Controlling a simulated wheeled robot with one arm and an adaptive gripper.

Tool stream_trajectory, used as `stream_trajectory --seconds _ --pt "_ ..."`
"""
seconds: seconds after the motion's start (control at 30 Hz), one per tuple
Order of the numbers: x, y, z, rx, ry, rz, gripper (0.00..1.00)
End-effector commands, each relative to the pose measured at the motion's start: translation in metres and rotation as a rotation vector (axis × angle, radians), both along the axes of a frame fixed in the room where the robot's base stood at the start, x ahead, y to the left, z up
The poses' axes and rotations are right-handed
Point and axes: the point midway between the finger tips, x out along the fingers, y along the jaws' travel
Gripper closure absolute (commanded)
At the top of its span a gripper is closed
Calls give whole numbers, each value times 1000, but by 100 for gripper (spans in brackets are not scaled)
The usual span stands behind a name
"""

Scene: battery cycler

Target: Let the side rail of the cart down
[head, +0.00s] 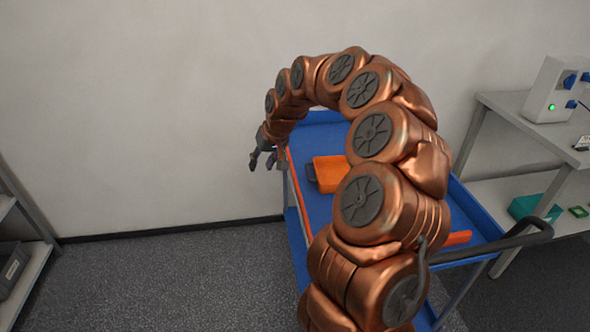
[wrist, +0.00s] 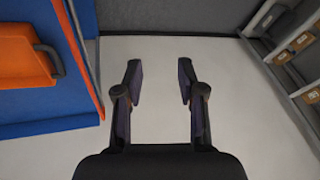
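The cart (head: 324,212) is blue and stands in the middle right of the head view, partly hidden behind my arm. Its side rail (head: 296,190) is orange and runs along the cart's left edge; it also shows at the left of the wrist view (wrist: 82,58). My gripper (head: 262,161) is at the rail's far end, on the outer left side of the cart.
An orange case (head: 328,170) with a dark handle lies on the cart's top. A dark push handle (head: 510,240) sticks out at right. A bench (head: 535,120) with a white box (head: 550,88) stands at right, a shelf (head: 30,255) at left. The floor left of the cart is clear.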

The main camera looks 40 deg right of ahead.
Motion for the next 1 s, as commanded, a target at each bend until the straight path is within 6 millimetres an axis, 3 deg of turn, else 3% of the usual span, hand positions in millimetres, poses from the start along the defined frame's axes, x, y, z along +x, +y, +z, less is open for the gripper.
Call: stream_trajectory --seconds 0.03,0.2,0.4,0.67,1.0 --pt "9 -23 -10 -2 -5 -42 61" --pt "26 -94 -38 -25 -30 -165 61" --pt "27 -144 -60 -50 -34 -248 61" --pt "31 -156 -71 -58 -38 -268 61" --pt "46 -154 -106 -55 -34 -267 61"
